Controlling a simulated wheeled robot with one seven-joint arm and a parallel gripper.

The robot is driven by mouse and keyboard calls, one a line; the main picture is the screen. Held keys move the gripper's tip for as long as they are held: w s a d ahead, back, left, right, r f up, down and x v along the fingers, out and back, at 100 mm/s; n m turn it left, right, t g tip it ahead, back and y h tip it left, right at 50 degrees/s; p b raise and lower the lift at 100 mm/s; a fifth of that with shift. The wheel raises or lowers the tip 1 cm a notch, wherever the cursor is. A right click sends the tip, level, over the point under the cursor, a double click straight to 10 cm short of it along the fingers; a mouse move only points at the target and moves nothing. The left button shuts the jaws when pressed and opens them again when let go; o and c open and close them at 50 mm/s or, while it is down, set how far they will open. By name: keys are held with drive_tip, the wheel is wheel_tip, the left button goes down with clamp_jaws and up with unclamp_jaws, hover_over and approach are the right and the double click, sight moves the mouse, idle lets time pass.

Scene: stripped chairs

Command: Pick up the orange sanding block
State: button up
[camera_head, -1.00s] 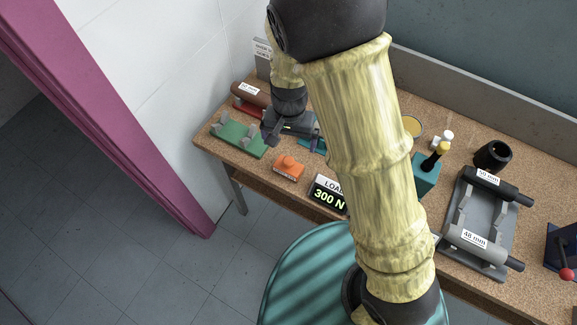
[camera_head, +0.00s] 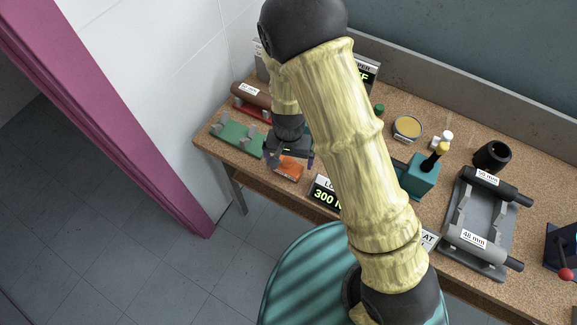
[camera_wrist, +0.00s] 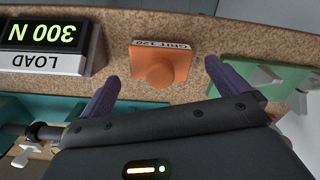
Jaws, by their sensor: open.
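The orange sanding block (camera_wrist: 162,62) has a round knob on top and a "GRIT 120" label on one side. It lies on the cork-topped bench. In the head view the block (camera_head: 289,171) is partly covered by my gripper (camera_head: 290,163), which is over it. In the wrist view my gripper (camera_wrist: 160,80) is open, with one dark finger on each side of the block's near part. The block lies between and just beyond the fingertips; nothing is held. The height of the fingers above the bench is hard to tell.
A green cradle (camera_head: 236,136) stands close to the left of the block. A load display reading 300 N (camera_head: 326,194) stands to its right. A teal holder (camera_head: 418,178) and a grey roller stand (camera_head: 482,225) are further right. The bench's front edge (camera_wrist: 232,28) runs close by the block.

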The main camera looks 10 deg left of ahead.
sight(288, 161)
drive_tip(key=shift+s+a+f, duration=0.1)
drive_tip(key=shift+f, duration=1.8)
drive_tip(key=c, duration=0.9)
